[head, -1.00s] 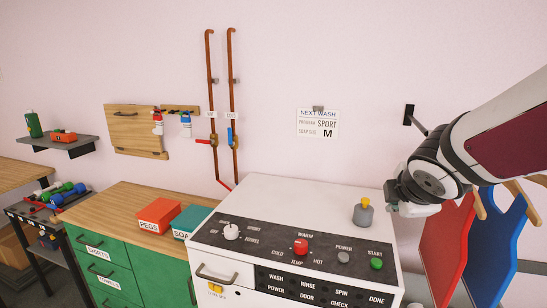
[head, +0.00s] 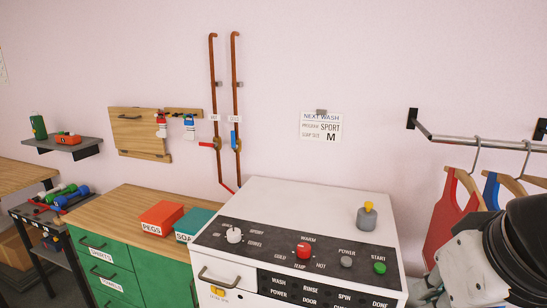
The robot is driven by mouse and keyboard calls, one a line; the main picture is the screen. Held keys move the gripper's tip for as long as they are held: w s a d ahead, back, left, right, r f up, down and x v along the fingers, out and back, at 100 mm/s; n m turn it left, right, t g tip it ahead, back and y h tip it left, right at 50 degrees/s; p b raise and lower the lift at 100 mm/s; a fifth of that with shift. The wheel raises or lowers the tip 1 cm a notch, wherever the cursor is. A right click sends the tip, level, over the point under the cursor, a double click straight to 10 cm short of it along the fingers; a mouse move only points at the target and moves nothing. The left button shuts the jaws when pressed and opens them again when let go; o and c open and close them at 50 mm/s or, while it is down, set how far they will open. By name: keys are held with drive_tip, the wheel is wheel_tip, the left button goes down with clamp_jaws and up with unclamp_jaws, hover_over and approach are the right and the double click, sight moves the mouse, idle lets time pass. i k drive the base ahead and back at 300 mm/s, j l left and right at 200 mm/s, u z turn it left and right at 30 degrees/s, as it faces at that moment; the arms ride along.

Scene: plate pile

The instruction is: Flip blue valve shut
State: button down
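The blue valve (head: 234,141) is on the right-hand of two upright copper pipes on the wall, behind the washing machine. Its blue handle stands upright, in line with the pipe. A red valve (head: 208,145) is on the left-hand pipe, its handle lying sideways to the left. A small white label sits on each pipe above its valve. Part of my arm shows large at the bottom right, far from the valves. I cannot make out the fingers of my gripper.
The white washing machine (head: 314,198) stands below and right of the pipes, with a grey and yellow bottle (head: 367,217) on top. A red box (head: 161,217) and a teal box (head: 193,222) are on the green drawer unit. A clothes rail (head: 470,142) is at right.

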sight(234, 146)
drive_tip(key=i+j+z, duration=0.15)
drive_tip(key=j+z, duration=0.15)
drive_tip(key=j, duration=0.65)
drive_tip(key=i+j+z, duration=0.1)
drive_tip(key=j+z, duration=0.15)
drive_tip(key=j, duration=0.65)
drive_tip(key=j+z, duration=0.3)
drive_tip(key=j, duration=0.65)
drive_tip(key=k+j+z, duration=0.15)
drive_tip(key=j+z, duration=0.15)
drive_tip(key=j, duration=0.65)
